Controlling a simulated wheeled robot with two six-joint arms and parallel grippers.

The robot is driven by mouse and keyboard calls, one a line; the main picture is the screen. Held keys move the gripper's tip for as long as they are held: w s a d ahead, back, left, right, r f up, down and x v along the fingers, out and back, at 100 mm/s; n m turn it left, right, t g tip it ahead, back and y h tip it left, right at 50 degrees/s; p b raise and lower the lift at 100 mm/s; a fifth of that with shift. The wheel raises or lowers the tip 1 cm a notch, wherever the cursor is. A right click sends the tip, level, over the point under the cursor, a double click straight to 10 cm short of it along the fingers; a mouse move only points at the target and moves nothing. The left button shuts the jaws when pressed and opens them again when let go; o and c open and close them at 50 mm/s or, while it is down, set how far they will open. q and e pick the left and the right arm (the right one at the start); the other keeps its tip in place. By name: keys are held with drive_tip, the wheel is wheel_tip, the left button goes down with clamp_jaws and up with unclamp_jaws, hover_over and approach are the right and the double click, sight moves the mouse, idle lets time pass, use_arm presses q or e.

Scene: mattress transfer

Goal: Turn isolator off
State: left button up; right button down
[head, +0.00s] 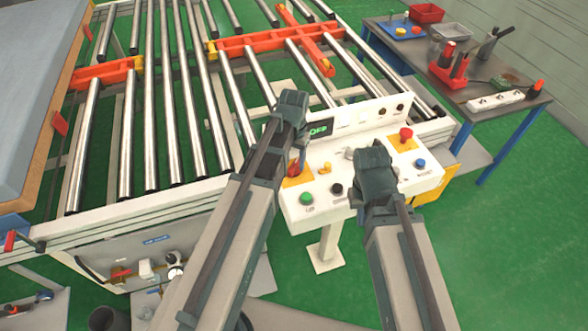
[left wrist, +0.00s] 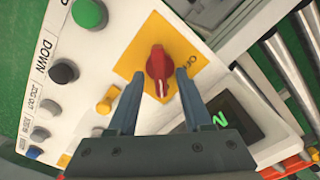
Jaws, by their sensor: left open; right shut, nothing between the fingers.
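The isolator is a red rotary knob (left wrist: 158,70) on a yellow plate (left wrist: 133,52), on the white control panel (head: 318,210). In the left wrist view the knob sits between the open fingers of my left gripper (left wrist: 156,92); I cannot tell whether they touch it. In the head view the red knob (head: 294,168) is partly hidden by my left gripper (head: 292,112). My right gripper (head: 352,153) is shut and empty above the panel's right part.
The panel also carries a green button (head: 306,198), a black button (head: 336,188), a yellow switch (head: 325,169), a red emergency button (head: 406,134) and a blue button (head: 421,163). A roller conveyor (head: 150,130) lies behind. A tool table (head: 520,105) stands at right.

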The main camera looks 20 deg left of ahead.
use_arm(q)
drive_tip(key=shift+f, duration=0.45)
use_arm(e)
drive_tip(key=shift+f, duration=0.4)
use_arm(q)
clamp_jaws()
